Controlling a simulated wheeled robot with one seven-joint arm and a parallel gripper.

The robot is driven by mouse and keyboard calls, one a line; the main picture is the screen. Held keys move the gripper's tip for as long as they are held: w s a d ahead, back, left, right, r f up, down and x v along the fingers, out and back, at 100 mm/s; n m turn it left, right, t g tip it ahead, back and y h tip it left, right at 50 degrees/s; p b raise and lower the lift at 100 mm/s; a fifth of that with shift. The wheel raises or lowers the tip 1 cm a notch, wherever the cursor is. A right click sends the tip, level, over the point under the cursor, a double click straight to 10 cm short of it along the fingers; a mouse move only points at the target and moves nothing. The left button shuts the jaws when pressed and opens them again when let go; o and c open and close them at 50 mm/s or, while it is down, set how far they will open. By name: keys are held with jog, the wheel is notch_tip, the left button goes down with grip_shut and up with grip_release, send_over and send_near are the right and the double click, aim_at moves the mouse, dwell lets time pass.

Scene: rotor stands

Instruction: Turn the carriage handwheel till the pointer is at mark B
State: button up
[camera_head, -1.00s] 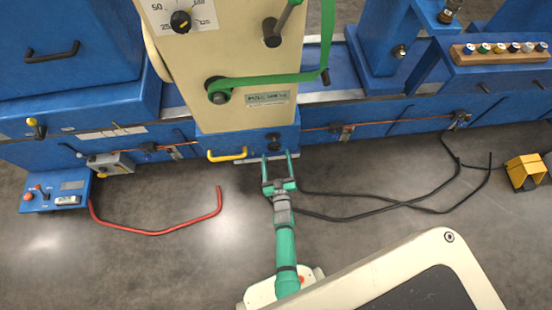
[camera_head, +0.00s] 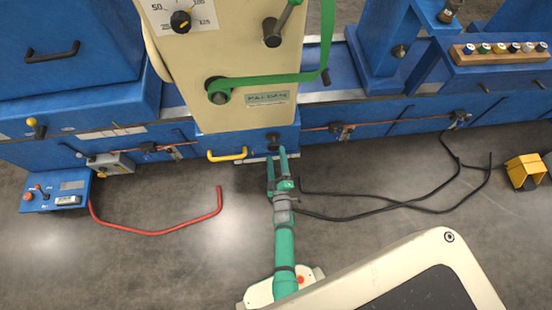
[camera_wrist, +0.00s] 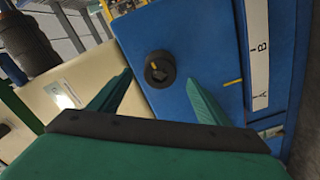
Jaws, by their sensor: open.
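The carriage handwheel is a small black knob (camera_wrist: 160,69) on the blue carriage face (camera_wrist: 200,40). In the head view it (camera_head: 273,138) sits just beyond my fingertips. My gripper (camera_wrist: 159,76) is open, its green fingers either side of the handwheel in the wrist view; contact cannot be told. It also shows in the head view (camera_head: 277,153). A yellow pointer (camera_wrist: 233,83) on the carriage edge stands beside the white scale strip (camera_wrist: 258,60). The pointer lies between the letters A and B, nearer A. The fine ticks are hard to read.
A yellow handle (camera_head: 227,155) is on the carriage, left of my gripper. The cream column (camera_head: 235,55) with a green strap rises above. A red hose (camera_head: 160,232) and black cables (camera_head: 390,207) lie on the floor.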

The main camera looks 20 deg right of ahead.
aim_at(275, 149)
jog(key=shift+x, duration=1.75)
jog(key=c, duration=1.3)
jog(key=shift+d+m, duration=0.1)
jog(key=shift+m, duration=0.2)
